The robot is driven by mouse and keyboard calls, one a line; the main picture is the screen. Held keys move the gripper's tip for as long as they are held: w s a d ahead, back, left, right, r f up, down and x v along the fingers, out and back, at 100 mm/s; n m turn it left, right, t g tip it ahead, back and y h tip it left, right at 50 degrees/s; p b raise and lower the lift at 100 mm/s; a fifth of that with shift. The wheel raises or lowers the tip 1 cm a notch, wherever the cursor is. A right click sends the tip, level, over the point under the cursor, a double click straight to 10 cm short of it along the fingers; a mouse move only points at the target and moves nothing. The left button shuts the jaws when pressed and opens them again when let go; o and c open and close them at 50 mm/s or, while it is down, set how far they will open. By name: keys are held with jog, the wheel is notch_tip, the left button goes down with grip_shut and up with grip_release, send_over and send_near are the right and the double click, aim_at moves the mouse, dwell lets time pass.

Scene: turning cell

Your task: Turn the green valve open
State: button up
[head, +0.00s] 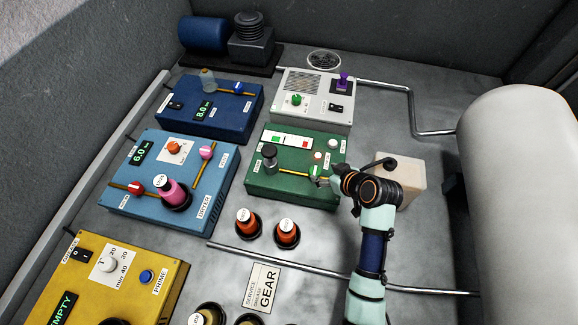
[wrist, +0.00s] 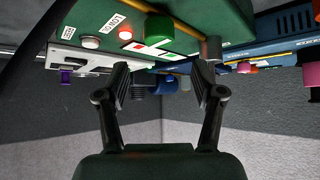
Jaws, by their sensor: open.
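The green valve (head: 315,171) is a round green handle at the right end of a yellow pipe on the green machine (head: 262,187). In the wrist view the green valve (wrist: 159,29) shows at the top centre, in line with the gap between my fingers. My gripper (head: 323,183) is right beside the valve in the head view, partly covering it. In the wrist view my gripper (wrist: 162,78) is open with nothing between its fingers. I cannot tell whether a finger touches the valve.
A beige box (head: 411,176) is right of the machine. Two orange bottles (head: 248,222) stand in front.

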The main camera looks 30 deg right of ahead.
aim_at(316, 171)
jog(key=shift+w+d+f, duration=0.1)
jog(key=shift+d+f, duration=0.1)
jog(key=shift+f, duration=0.2)
jog(key=shift+a+f, duration=0.15)
jog(key=shift+f, duration=0.15)
jog(key=b+x, duration=0.2)
jog(key=x, duration=0.3)
jog(key=shift+w+f, duration=0.25)
jog(key=shift+f, duration=0.1)
jog(key=shift+w+f, duration=0.3)
jog(key=shift+w, duration=0.2)
jog(key=c, duration=1.2)
